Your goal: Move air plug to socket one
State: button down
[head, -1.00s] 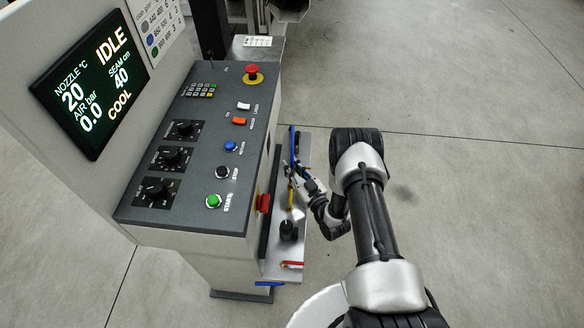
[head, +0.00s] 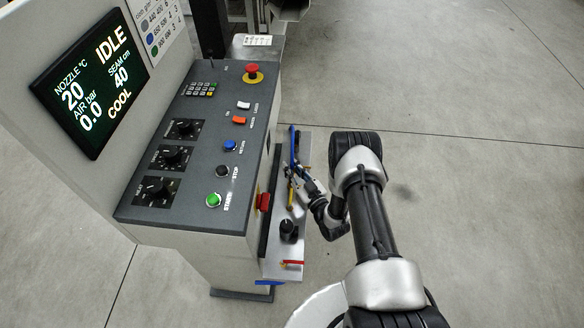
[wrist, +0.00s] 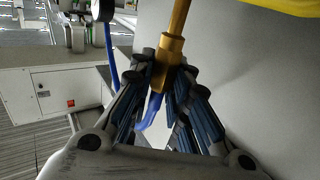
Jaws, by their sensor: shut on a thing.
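The air plug (wrist: 169,62) is a brass-coloured fitting with a long rod running up out of the wrist view. My gripper (wrist: 166,78) is shut on its thicker lower part, between the two blue-padded fingers. A blue hose (wrist: 152,112) shows just below the plug, between the fingers. In the head view my gripper (head: 306,186) is small beside the machine's side plate, with a yellow piece (head: 291,194) at its tip. I cannot make out socket one; the arm and console hide part of that side.
The console (head: 190,150) with its buttons stands left of my arm. Open floor (head: 470,200) lies to the right.

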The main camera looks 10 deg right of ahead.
jog(key=shift+f, duration=1.25)
jog(key=c, duration=1.4)
grip_release()
jog(key=shift+c, duration=0.2)
